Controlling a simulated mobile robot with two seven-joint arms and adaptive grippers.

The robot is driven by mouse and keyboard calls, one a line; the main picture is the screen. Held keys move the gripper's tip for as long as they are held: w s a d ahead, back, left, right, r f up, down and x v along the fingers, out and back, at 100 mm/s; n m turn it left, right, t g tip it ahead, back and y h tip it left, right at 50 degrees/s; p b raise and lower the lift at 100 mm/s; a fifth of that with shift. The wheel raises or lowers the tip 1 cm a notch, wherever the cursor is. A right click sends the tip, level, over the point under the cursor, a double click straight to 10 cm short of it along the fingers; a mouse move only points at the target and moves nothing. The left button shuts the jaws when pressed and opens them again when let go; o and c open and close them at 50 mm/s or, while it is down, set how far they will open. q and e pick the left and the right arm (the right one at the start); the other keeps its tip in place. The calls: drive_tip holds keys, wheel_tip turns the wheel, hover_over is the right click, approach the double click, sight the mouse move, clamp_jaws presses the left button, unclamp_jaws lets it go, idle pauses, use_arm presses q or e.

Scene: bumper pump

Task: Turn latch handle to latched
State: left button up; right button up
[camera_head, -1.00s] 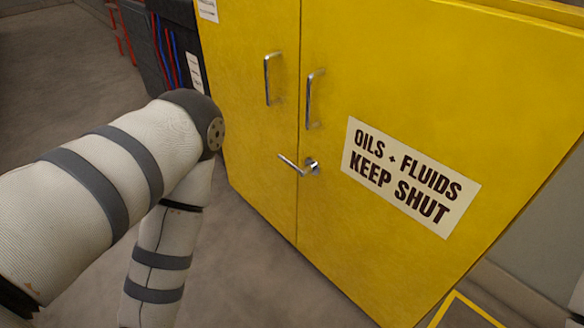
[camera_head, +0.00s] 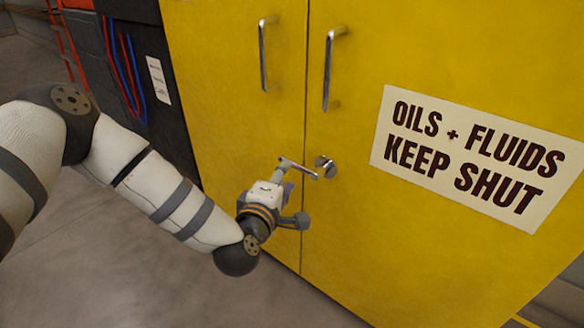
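The latch handle (camera_head: 300,169) is a small silver lever on the front of the yellow cabinet (camera_head: 400,50). Its round base (camera_head: 325,166) sits on the right door, and the lever points left across the door seam, close to level. My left gripper (camera_head: 292,190) is at the lever's left end, just below it. Its fingers are small and partly hidden by the gripper's body, so I cannot tell whether they are open or shut, or whether they touch the lever. Both cabinet doors look closed. My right gripper is not in view.
Two upright silver pulls, the left one (camera_head: 263,55) and the right one (camera_head: 328,68), stand out above the latch. A sign (camera_head: 475,155) reading "OILS + FLUIDS KEEP SHUT" is at right. A dark unit with red and blue hoses (camera_head: 125,75) stands left. The floor before the cabinet is clear.

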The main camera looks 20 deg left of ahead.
sight(293, 164)
use_arm(q)
drive_tip(key=w, duration=0.2)
drive_tip(key=w+f+b, duration=0.1)
drive_tip(key=w, duration=0.4)
drive_tip(key=shift+w+a+f, duration=0.2)
drive_tip(key=shift+w+f, duration=0.2)
clamp_jaws()
